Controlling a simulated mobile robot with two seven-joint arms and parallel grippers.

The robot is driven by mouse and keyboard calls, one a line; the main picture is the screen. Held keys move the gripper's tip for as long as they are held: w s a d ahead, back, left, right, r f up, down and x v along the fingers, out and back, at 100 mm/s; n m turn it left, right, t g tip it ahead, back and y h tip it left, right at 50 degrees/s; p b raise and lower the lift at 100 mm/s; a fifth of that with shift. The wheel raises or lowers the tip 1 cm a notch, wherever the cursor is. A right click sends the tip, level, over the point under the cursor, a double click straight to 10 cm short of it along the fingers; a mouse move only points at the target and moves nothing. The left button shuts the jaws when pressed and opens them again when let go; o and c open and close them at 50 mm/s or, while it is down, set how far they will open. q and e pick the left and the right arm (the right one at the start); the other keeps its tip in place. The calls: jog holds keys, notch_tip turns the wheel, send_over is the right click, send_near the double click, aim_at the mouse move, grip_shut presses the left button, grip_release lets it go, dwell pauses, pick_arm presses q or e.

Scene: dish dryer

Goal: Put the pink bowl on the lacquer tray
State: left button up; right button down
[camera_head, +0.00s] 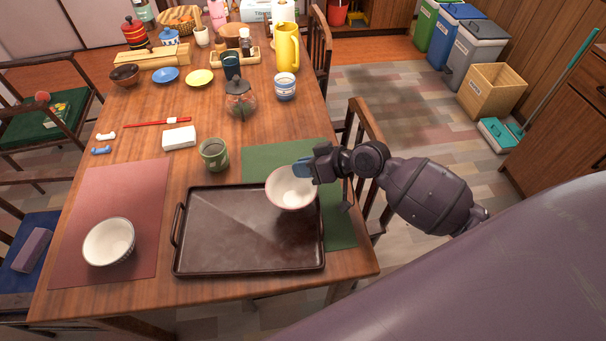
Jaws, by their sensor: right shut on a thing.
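A white bowl with a pinkish rim (289,190) is at the upper right corner of the dark lacquer tray (240,262). My right gripper (304,171) is shut on the bowl's far right rim. The bowl looks upright, over the tray's corner. I cannot tell whether it touches the tray. The tray lies flat near the table's front edge, otherwise empty, partly over a green placemat (341,222). My left gripper is not in view.
Another pale bowl (109,242) stands on the red placemat (80,205) at left. A green cup (214,154) and a white box (179,138) stand just behind the tray. A chair (366,130) is at the table's right side.

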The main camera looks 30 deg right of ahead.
notch_tip(320, 180, down, 3)
jog(key=shift+f+b, duration=0.1)
jog(key=shift+b, duration=0.2)
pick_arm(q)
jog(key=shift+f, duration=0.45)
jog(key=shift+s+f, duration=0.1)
pick_arm(e)
jog(key=shift+f, duration=0.15)
jog(key=c, duration=1.2)
grip_release()
jog(key=shift+o, duration=0.2)
jog(key=shift+r, duration=0.2)
jog(key=shift+s+d+r, duration=0.1)
jog(key=shift+d+r, duration=0.05)
jog(key=shift+d, duration=0.05)
pick_arm(q)
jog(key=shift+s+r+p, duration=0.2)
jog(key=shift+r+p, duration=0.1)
jog(key=shift+p, duration=0.1)
pick_arm(e)
jog(key=v, duration=1.1)
jog(key=shift+s, duration=0.2)
